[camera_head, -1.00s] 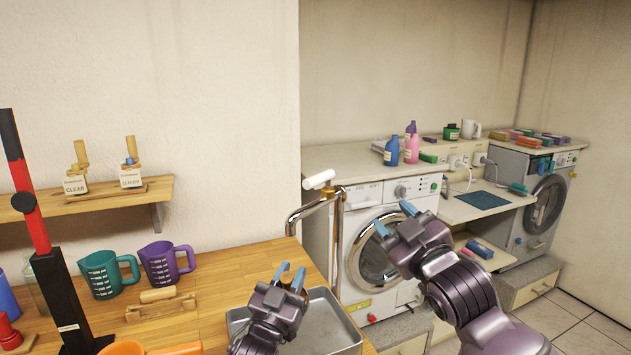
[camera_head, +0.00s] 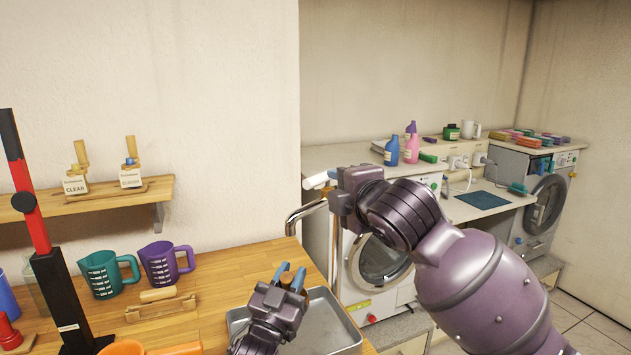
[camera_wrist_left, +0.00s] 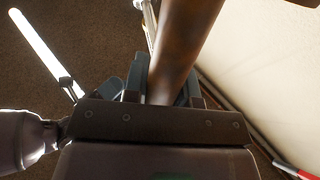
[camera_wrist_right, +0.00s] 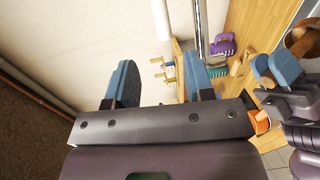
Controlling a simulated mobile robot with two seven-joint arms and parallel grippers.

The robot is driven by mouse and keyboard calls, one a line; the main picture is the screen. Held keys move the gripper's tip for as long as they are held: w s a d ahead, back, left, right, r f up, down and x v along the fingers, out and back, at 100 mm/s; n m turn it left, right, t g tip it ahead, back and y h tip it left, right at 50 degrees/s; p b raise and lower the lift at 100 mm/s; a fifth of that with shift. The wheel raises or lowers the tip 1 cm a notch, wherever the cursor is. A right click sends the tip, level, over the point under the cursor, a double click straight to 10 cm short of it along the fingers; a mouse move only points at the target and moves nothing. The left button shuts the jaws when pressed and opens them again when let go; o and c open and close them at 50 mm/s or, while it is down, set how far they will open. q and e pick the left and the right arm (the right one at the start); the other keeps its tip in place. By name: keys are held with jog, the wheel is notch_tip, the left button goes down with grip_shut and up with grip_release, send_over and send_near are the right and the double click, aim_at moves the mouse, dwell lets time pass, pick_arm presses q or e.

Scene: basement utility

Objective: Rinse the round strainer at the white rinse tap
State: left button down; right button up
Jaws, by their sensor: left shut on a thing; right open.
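The white rinse tap has a white handle (camera_head: 317,181) on a metal pipe with a curved spout (camera_head: 303,211), above the shallow metal basin (camera_head: 335,335). My right gripper (camera_head: 331,190) is open beside the white handle; whether it touches it cannot be told. In the right wrist view the open fingers (camera_wrist_right: 158,82) have nothing clearly between them. My left gripper (camera_head: 291,277) is low over the basin, shut on a brown piece, apparently the strainer's handle. That brown piece (camera_wrist_left: 185,45) fills much of the left wrist view. The strainer's round mesh cannot be made out.
A teal jug (camera_head: 101,273) and a purple jug (camera_head: 160,262) stand on the wooden counter, left of the basin. A wooden caddy (camera_head: 162,303) lies before them. A red and black stand (camera_head: 40,235) rises at the far left. Washing machines (camera_head: 380,262) stand behind my right arm.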

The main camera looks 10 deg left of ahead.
aim_at(318, 181)
jog(key=shift+n, duration=0.4)
jog(key=x, duration=1.2)
jog(key=shift+w+d+f, duration=0.1)
jog(key=shift+d, duration=0.05)
grip_shut()
